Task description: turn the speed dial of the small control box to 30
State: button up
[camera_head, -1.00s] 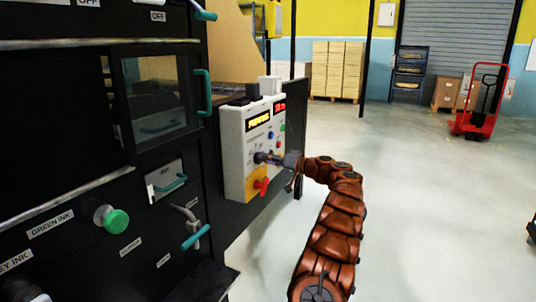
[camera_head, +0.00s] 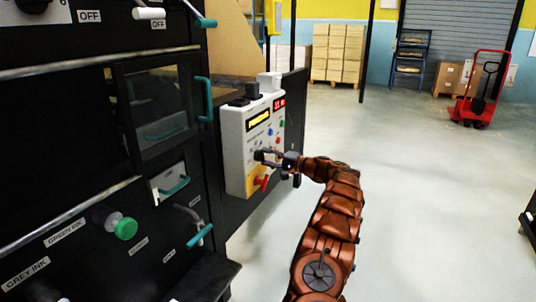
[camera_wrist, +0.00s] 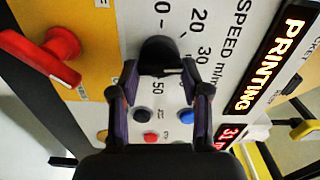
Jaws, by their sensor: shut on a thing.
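The small control box (camera_head: 235,150) is a pale box with a yellow lower part, mounted on the dark machine's side. Its black speed dial (camera_wrist: 158,52) shows in the wrist view between the fingertips of my gripper (camera_wrist: 158,78). The fingers are shut on the dial, one on each side. Printed numbers 20, 30 and 50 show around the dial; part of the scale is hidden by the fingers. A pale mark shows on the dial's lower right edge; I cannot tell exactly which number it meets. In the head view my gripper (camera_head: 264,157) reaches the box's front from the right.
A yellow display (camera_wrist: 268,65) reads PRINTING; a red display (camera_wrist: 229,133) shows 31, partly cut off. A red knob (camera_wrist: 45,52), a red button (camera_wrist: 150,137) and a blue button (camera_wrist: 186,116) are near. The floor right of my arm is clear up to a red pallet jack (camera_head: 478,105).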

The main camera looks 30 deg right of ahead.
jog(key=shift+d+m, duration=0.1)
jog(key=shift+m, duration=0.4)
jog(key=o, duration=1.1)
jog(key=shift+o, duration=0.2)
jog(key=v, duration=1.2)
